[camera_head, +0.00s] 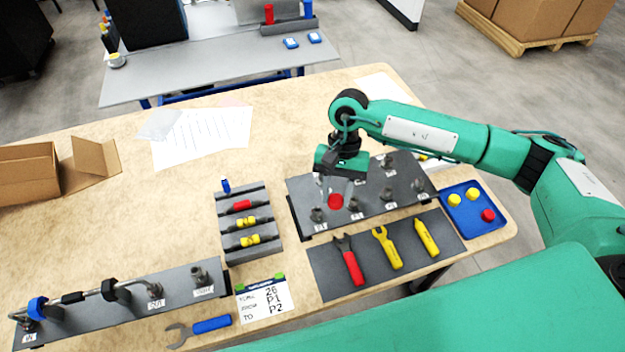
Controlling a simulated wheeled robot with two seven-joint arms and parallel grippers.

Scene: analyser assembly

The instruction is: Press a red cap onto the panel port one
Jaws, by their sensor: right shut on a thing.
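My right gripper (337,188) is over the dark port panel (300,184), pointing down, and shut on a red cap (335,201). The cap sits between the fingertips, close above the panel's left part. A metal port (318,215) stands just left of and nearer than the cap; other ports (391,187) stand to the right. The port labels are too small to read surely, and the gripper hides part of the panel. I cannot tell whether the cap touches a port. My left gripper is not in view.
A blue tray (462,222) holds yellow caps and another red cap (488,215). A dark mat (325,276) carries red and yellow tools. A rack (270,254) of coloured parts, a note card (265,299), a pipe panel (130,322) and a blue-handled wrench (212,324) lie left.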

